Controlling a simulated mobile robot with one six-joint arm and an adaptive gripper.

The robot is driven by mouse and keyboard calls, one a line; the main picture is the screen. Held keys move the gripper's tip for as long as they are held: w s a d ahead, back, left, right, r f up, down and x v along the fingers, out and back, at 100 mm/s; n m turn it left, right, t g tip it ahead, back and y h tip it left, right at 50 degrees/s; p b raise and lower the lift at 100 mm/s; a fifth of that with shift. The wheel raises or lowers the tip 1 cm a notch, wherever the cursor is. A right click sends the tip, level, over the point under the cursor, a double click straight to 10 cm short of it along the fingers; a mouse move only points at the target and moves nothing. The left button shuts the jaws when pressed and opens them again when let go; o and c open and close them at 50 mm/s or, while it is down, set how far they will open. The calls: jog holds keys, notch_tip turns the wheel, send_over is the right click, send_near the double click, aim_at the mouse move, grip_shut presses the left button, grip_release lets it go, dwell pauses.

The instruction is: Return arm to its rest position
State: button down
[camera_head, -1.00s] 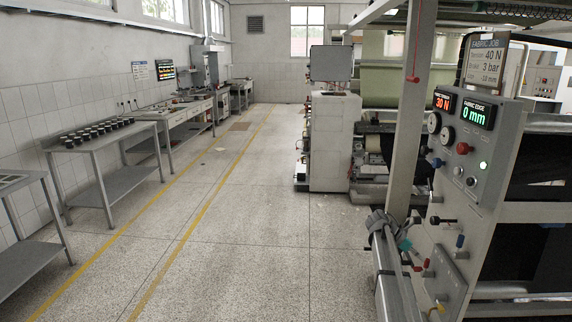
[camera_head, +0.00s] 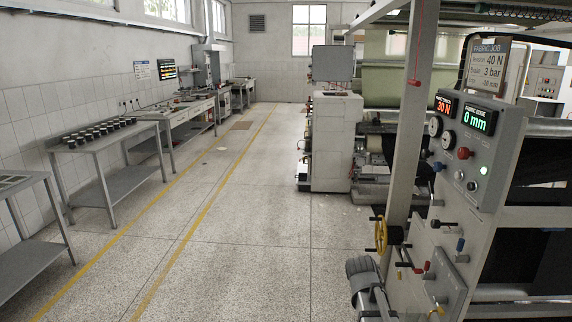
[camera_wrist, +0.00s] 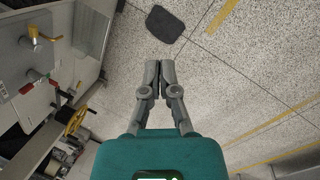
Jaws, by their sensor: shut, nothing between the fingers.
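In the wrist view my gripper (camera_wrist: 160,66) is shut, its two grey fingers together with nothing between them. It hangs over bare speckled floor, apart from the machine panel. The teal gripper body fills the bottom of that view. In the head view a grey part of my arm (camera_head: 361,268) shows low, left of the machine's control panel (camera_head: 452,215); the fingers cannot be made out there.
A yellow handwheel (camera_head: 382,236) projects from the machine, close to my arm; it also shows in the wrist view (camera_wrist: 76,121). A dark flat patch (camera_wrist: 165,24) lies on the floor. The aisle is clear. Workbenches (camera_head: 98,150) line the left wall.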

jog(key=s+a+m+y, duration=0.2)
jog(key=s+a+m, duration=0.3)
jog(key=s+a, duration=0.2)
jog(key=shift+s+t+y+p, duration=0.25)
jog(key=shift+t+y+p, duration=0.05)
jog(key=shift+y, duration=0.1)
jog(key=shift+a+r, duration=0.1)
dwell(1.0)
